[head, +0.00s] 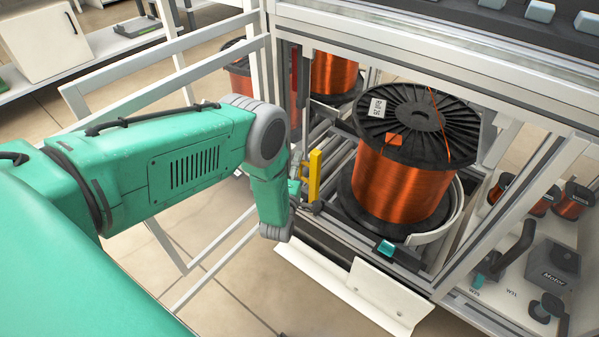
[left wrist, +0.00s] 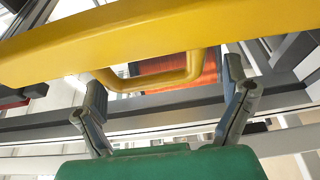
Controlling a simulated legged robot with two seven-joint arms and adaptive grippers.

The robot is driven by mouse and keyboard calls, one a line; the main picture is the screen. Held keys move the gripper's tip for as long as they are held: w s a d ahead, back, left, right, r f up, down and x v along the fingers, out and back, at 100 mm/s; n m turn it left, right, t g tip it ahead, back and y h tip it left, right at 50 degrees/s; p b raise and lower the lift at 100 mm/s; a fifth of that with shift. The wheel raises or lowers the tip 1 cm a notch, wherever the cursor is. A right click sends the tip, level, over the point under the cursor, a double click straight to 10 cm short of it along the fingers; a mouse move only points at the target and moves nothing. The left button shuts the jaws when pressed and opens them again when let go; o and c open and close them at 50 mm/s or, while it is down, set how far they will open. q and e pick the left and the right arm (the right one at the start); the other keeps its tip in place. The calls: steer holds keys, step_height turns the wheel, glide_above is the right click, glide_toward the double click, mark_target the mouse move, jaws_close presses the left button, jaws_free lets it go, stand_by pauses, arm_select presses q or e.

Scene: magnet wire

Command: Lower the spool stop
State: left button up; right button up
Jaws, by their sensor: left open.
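The spool stop looks to be the upright yellow bar (head: 315,175) at the left front of the spool bay. In the left wrist view the yellow bar (left wrist: 130,38) crosses the top of the picture, with a yellow loop handle (left wrist: 150,82) below it. My left gripper (left wrist: 165,95) is open, with one finger on each side of the handle and nothing gripped. In the head view my left gripper (head: 298,190) is beside the yellow bar, partly hidden by my wrist. A large copper wire spool (head: 400,185) with black flanges stands upright behind the bar. My right gripper is not in view.
The spool rests in a pale curved cradle (head: 440,228) inside an aluminium frame (head: 480,215). A white sloped plate (head: 355,290) sticks out below the bay. More copper spools (head: 333,75) stand behind. A motor box (head: 552,268) is at the right.

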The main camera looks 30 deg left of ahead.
arm_select(q)
steer(key=shift+d+r, duration=0.15)
steer(key=shift+d, duration=0.1)
steer(key=c, duration=1.7)
steer(key=shift+w+f+m+g+h+b, duration=0.2)
steer(key=shift+w+f+m+g+b, duration=0.2)
steer(key=shift+w+g, duration=0.85)
steer(key=shift+w+f+m+g+h+b, duration=0.2)
steer(key=shift+w+f+m+g+b, duration=0.25)
steer(key=shift+w+g, duration=0.7)
steer(key=shift+w+f+m+g+h+b, duration=0.3)
steer(key=shift+w+f+g, duration=0.2)
steer(key=shift+w+g, duration=0.75)
steer(key=shift+w+t, duration=0.2)
steer(key=shift+t, duration=0.05)
